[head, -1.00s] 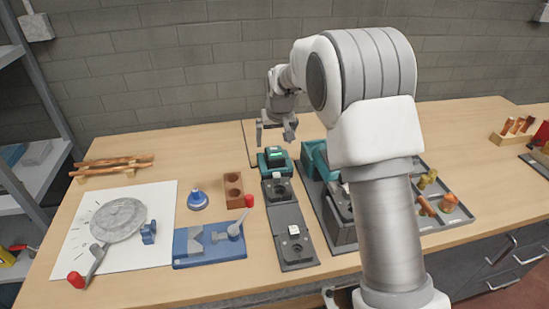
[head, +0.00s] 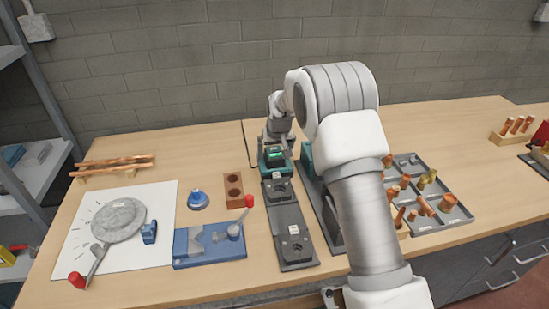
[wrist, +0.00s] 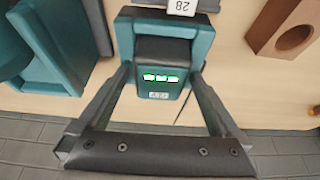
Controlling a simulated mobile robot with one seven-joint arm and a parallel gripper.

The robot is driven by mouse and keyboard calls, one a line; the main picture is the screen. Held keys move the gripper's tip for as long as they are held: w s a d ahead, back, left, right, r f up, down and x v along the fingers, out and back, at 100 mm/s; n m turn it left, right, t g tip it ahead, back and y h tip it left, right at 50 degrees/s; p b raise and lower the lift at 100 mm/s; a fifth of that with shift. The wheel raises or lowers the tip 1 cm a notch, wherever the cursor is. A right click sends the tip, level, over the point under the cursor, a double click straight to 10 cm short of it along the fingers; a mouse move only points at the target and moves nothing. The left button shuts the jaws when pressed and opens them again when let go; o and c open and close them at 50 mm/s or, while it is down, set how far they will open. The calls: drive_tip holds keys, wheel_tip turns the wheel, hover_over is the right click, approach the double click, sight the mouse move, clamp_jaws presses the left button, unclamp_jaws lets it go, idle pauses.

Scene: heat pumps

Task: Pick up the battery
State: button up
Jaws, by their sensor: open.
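The battery (wrist: 162,70) is a dark block with a teal label face and lit green marks. It sits in a teal charger (wrist: 205,42) at the far end of a dark base plate. In the head view the battery (head: 274,155) is partly covered by my gripper. My gripper (wrist: 163,78) is open, with one finger on each side of the battery. Whether the fingers touch it I cannot tell. In the head view my gripper (head: 275,146) is down at the charger.
A wooden block with holes (head: 233,186) stands left of the charger. A teal tool (head: 306,158) stands close on the right. A blue jig (head: 210,246) and a tray of copper fittings (head: 440,212) lie nearer. A cable runs behind the charger.

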sight(275, 151)
clamp_jaws()
idle(0.3)
drive_tip(key=shift+r, duration=0.1)
wheel_tip(275, 151, up, 10)
idle(0.5)
drive_tip(key=shift+r, duration=0.1)
